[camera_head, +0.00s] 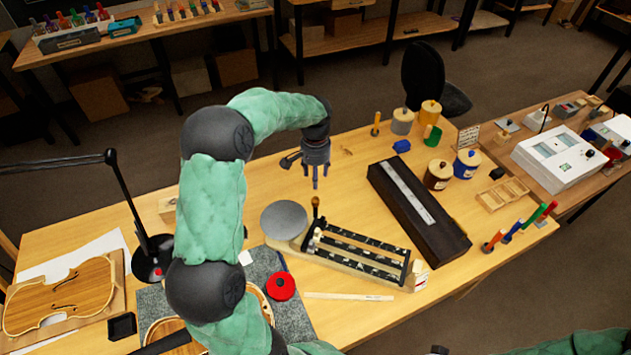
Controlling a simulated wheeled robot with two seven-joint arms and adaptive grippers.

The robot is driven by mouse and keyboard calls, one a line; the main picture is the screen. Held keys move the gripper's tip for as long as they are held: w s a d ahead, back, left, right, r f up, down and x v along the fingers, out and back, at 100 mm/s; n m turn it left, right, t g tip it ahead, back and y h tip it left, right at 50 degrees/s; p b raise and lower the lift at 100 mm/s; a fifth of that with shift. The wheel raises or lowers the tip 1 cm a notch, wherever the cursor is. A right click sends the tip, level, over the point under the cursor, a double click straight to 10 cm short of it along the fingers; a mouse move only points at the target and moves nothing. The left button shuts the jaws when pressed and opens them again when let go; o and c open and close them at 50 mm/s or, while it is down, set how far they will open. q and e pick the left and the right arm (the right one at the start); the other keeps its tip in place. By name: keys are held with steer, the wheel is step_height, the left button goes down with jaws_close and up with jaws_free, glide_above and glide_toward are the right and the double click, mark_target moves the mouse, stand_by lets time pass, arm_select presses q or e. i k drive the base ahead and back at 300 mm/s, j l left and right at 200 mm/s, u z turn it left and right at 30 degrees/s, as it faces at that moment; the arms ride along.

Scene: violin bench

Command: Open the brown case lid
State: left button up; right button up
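The dark brown case (448,238) is a long, narrow box lying diagonally on the right half of the bench. Its top looks flat and shut, with a long silver-grey strip (408,192) along it. My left gripper (316,183) points down above the bench, to the left of the case's far end and apart from it. Nothing shows in it. Its fingers are small and seen at an angle, so their opening is unclear. Part of my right arm shows at the lower right edge, but its gripper is not clearly visible.
A wooden rack with dark bars (358,252) stands just left of the case, beside a grey disc (284,219). Brown (438,175) and blue (466,164) jars stand close behind the case. A violin body (62,296) lies far left.

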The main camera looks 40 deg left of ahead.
mark_target(444, 237)
steer(key=k+l, duration=0.75)
steer(key=l, duration=0.25)
